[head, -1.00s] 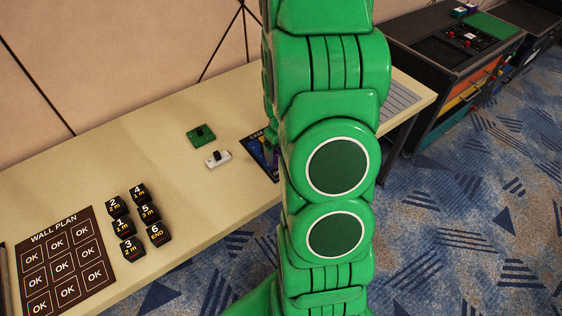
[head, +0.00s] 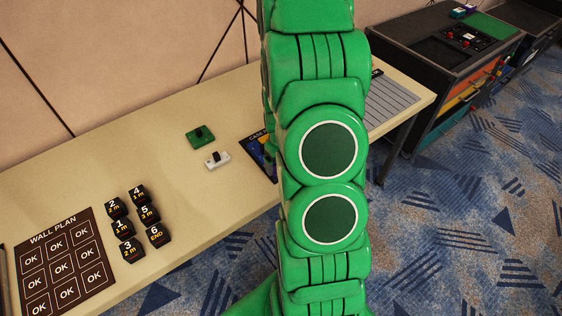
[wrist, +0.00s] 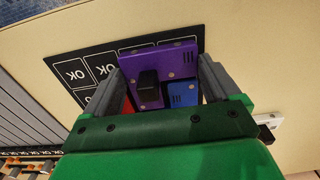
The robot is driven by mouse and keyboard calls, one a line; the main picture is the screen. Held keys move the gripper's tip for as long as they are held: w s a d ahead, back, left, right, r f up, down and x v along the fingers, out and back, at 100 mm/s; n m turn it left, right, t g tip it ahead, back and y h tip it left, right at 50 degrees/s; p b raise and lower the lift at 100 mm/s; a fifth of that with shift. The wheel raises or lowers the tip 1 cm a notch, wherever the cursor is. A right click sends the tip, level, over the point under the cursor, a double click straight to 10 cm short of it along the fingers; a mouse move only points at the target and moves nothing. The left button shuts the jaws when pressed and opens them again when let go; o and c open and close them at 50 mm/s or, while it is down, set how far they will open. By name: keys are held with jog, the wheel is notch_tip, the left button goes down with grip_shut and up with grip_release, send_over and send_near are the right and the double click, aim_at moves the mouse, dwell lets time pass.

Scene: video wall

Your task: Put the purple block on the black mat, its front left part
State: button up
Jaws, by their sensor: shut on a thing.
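My gripper (wrist: 165,85) is shut on the purple block (wrist: 160,60), with one finger at each side of it. The block has a black knob on its face. In the wrist view it is above a black mat (wrist: 95,60) with OK cells, and I cannot tell the gap. Behind the block, a red block (wrist: 127,106) and a blue block (wrist: 183,95) show in part. In the head view only the left edge of a dark mat (head: 256,141) shows; my arm hides the rest and the purple block.
A green block (head: 201,137) and a white block (head: 217,160) lie left of the mat. Several black numbered blocks (head: 128,225) and the wall plan sheet (head: 60,262) lie farther left. A grey lined panel (head: 390,105) is at the table's right end. A black cart (head: 440,50) stands beyond.

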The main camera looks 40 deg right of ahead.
jog(key=shift+f, duration=0.1)
jog(key=o, duration=1)
jog(key=shift+c, duration=0.2)
notch_tip(320, 180, up, 12)
jog(key=s+a+r, duration=0.8)
jog(key=a+r, duration=0.4)
jog(key=a, duration=0.1)
jog(key=s+a+r+g, duration=0.1)
jog(key=s+a+r, duration=0.2)
jog(key=s, duration=0.5)
jog(key=s+a+r, duration=0.4)
jog(key=s+a, duration=0.2)
jog(key=s, duration=0.2)
jog(key=shift+a+r+g, duration=0.15)
jog(key=shift+r+g, duration=0.15)
jog(key=shift+g, duration=0.1)
jog(key=shift+s, duration=0.1)
